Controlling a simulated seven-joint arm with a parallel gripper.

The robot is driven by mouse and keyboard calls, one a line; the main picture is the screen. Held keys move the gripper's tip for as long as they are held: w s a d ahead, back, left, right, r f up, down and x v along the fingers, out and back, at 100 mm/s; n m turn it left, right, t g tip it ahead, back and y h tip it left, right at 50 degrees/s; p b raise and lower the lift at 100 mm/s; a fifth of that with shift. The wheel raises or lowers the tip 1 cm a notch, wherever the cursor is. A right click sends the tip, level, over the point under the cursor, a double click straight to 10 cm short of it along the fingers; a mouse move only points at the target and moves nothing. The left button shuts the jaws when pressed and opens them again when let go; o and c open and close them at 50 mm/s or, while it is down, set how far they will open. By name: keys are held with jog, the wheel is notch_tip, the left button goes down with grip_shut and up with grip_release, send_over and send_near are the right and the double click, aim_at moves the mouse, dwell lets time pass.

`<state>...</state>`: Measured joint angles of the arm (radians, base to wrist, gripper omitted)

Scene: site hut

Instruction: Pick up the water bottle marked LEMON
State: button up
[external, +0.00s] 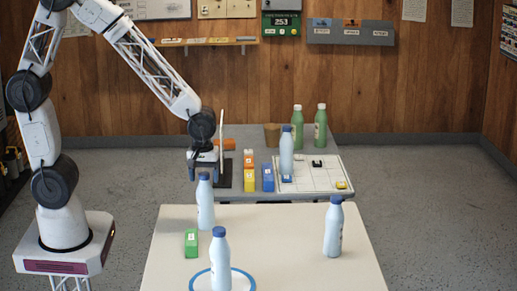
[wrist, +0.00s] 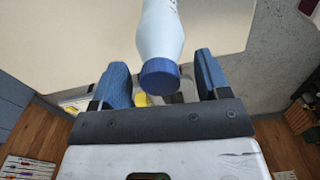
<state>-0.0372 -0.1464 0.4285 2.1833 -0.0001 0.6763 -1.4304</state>
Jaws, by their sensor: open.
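Several pale blue water bottles with dark blue caps are in the external view. One stands at the back left of the near table (external: 205,208), one at the front on a blue-ringed disc (external: 220,265), one at the right (external: 333,230), and one on the far table (external: 287,150). None of their labels is readable, so I cannot tell which is LEMON. My gripper (external: 203,173) is open, just above the back-left bottle. In the wrist view, a bottle (wrist: 160,35) shows its blue cap between the open fingers of the gripper (wrist: 162,72); contact is not visible.
A green box (external: 191,243) stands close to the back-left bottle. On the far table are yellow (external: 249,180) and blue (external: 268,178) boxes, two green bottles (external: 320,127) and a white gridded board (external: 325,180). The near table's middle (external: 275,235) is clear.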

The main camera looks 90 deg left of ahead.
grip_shut()
dwell(0.5)
jog(key=shift+r, duration=0.1)
jog(key=shift+r, duration=1.7)
jog(key=s+r, duration=0.1)
jog(key=s, duration=1.5)
jog(key=shift+d+r, duration=0.2)
jog(key=shift+d, duration=0.05)
